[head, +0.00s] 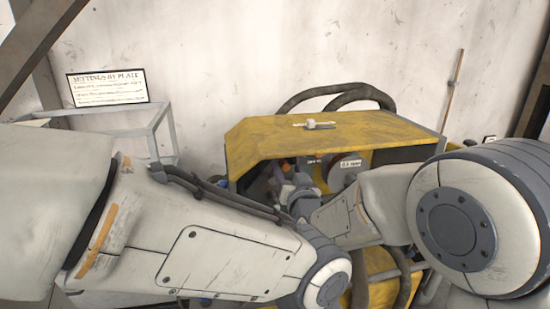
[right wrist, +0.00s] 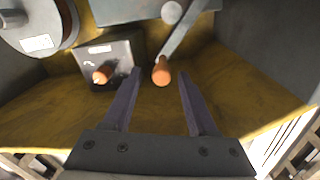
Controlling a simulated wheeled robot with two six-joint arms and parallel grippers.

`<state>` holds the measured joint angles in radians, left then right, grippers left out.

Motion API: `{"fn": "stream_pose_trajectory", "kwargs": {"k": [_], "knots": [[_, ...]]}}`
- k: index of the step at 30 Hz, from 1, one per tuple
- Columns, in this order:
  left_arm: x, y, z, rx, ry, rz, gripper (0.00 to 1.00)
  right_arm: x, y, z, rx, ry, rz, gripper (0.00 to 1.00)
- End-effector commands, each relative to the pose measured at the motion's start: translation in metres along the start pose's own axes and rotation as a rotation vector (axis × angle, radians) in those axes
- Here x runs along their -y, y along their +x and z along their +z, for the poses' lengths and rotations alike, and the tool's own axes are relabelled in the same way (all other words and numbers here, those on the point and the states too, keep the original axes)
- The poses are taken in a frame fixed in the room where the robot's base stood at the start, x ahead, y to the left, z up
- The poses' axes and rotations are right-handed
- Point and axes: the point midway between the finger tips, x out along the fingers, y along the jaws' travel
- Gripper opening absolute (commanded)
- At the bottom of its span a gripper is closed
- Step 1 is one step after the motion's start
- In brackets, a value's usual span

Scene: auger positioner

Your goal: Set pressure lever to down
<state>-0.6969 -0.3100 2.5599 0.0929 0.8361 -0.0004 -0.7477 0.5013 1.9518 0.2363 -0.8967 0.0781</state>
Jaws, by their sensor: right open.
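A grey lever with an orange knob (right wrist: 161,72) shows in the right wrist view, its shaft running up and to the right. A second orange knob (right wrist: 103,73) sits on a grey box to its left; I cannot read which one is the pressure lever. My right gripper (right wrist: 158,78) is open, its two fingers on either side of the first knob, with nothing visibly gripped. In the head view the right gripper (head: 291,184) is under the yellow hood, partly hidden. My left arm crosses the front; its gripper is not seen.
The yellow machine (head: 320,130) has a hood overhanging the controls. A round grey dial (right wrist: 38,22) with a white label is at the upper left of the wrist view. A settings plate (head: 108,88) stands at the left against the wall. Black hoses (head: 340,92) arch behind.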

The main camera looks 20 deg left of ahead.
Motion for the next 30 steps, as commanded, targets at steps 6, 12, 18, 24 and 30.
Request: {"fn": "stream_pose_trajectory", "kwargs": {"k": [6,12,18,24,30], "knots": [[-0.0006,-0.0079,-0.0004,0.0,0.0,0.0,0.59,-0.0013,0.0097,-0.0006,-0.001,0.0,0.009,0.58],[-0.0006,-0.0077,-0.0004,0.0,0.0,0.0,0.59,0.0029,0.012,0.0012,0.0,0.0,0.003,0.58],[-0.0006,-0.0076,-0.0003,0.0,0.0,0.0,0.59,0.006,0.0129,0.0018,0.0,-0.001,-0.001,0.24],[-0.0006,-0.0076,-0.0003,0.0,0.0,0.0,0.59,0.0051,0.0126,0.0017,0.001,-0.001,0.001,0.0],[-0.0006,-0.0076,-0.0004,0.0,0.0,0.0,0.59,0.0039,0.0121,0.0016,0.001,-0.001,0.002,0.0]]}}
